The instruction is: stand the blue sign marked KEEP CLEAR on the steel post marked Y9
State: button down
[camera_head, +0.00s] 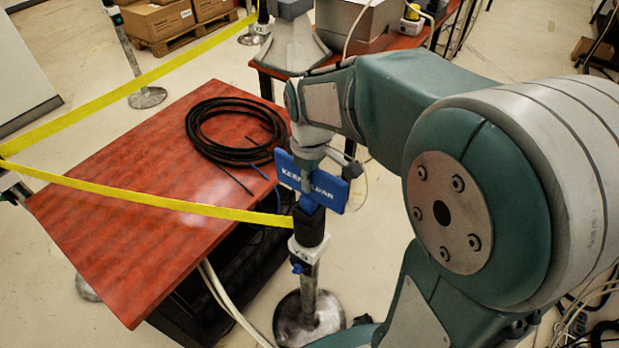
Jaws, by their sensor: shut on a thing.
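The blue sign (326,187) marked KEEP CLEAR is held upright in my gripper (308,180). My gripper is shut on it and covers part of its lettering. The sign is directly above the black top of the steel post (309,284), which carries a white label reading Y9 (303,253). The sign's lower edge is close to the post's top. I cannot tell whether the sign is seated on the post or just above it. The post stands upright on a round steel base on the floor.
A yellow belt (160,199) runs from the Y9 post to the left. A red-brown table (110,215) with a coil of black cable (235,130) stands left of the post. Another post (130,60), a second table and cardboard boxes (160,20) are farther back.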

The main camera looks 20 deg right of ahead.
jog(key=shift+f, duration=0.55)
dwell(0.8)
jog(key=c, duration=0.9)
grip_release()
jog(key=shift+r, duration=5.55)
jog(key=s+m+t, duration=0.2)
jog(key=s, duration=0.2)
jog(key=s+f+m+t, duration=0.1)
jog(key=s+m, duration=0.1)
jog(key=s, duration=0.3)
jog(key=s+m+t, duration=0.2)
jog(key=s+m, duration=0.1)
jog(key=s, duration=0.2)
jog(key=shift+a+f+t, duration=0.1)
jog(key=shift+f+t, duration=0.1)
jog(key=shift+t, duration=0.1)
